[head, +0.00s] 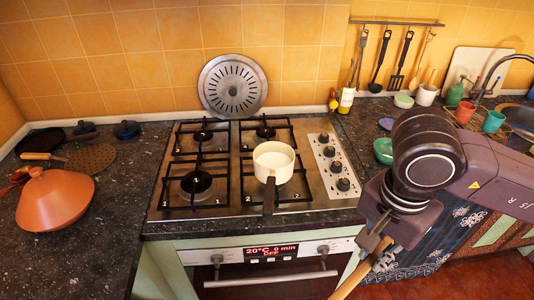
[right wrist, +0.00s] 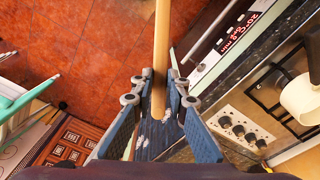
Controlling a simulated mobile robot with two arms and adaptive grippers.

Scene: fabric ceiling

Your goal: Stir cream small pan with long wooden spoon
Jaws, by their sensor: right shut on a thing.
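The cream small pan (head: 273,160) stands upright on the front right burner of the hob, with its dark handle pointing to the front. Its rim and side also show at the right edge of the right wrist view (right wrist: 300,100). My right gripper (head: 377,236) is in front of the counter, to the right of the oven and apart from the pan. It is shut on the long wooden spoon (head: 362,268), whose shaft slants down to the left. The shaft also shows between the fingers in the right wrist view (right wrist: 161,45). The spoon's far end is out of view. My left gripper is not in view.
The gas hob (head: 222,208) has knobs (head: 335,160) to the right of the pan. An orange tagine (head: 55,198) stands on the left counter. A green bowl (head: 383,150) and a bottle (head: 347,98) stand on the right counter. Utensils hang on the back wall.

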